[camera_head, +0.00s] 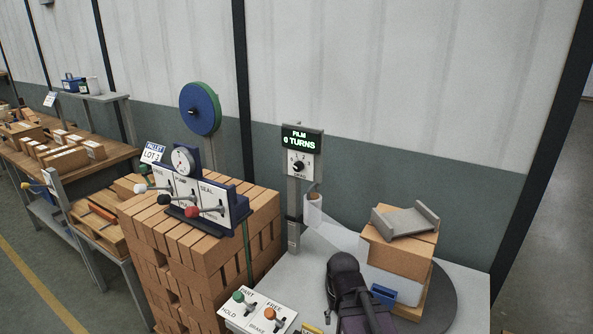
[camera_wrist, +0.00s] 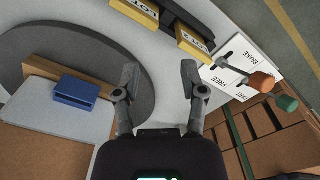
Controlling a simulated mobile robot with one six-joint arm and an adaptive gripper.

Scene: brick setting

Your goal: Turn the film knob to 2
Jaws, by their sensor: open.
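The film knob (camera_head: 298,166) is a small black knob on a white dial plate with numbers around it. It sits under a dark display (camera_head: 302,140) with green text reading "FILM 0 TURNS", on a grey post behind the turntable. The knob's pointer is too small to read surely. My gripper (camera_wrist: 160,78) is open and empty in the wrist view, pointing down over the pale table top. In the head view my dark arm stands in front of and below the knob, well apart from it; the fingertips are not clear there. The knob is not in the wrist view.
A lever panel (camera_head: 262,312) marked PART, FREE, HOLD and BRAKE stands at the front. A brick stack (camera_head: 205,245) and a three-lever panel (camera_head: 205,205) stand left.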

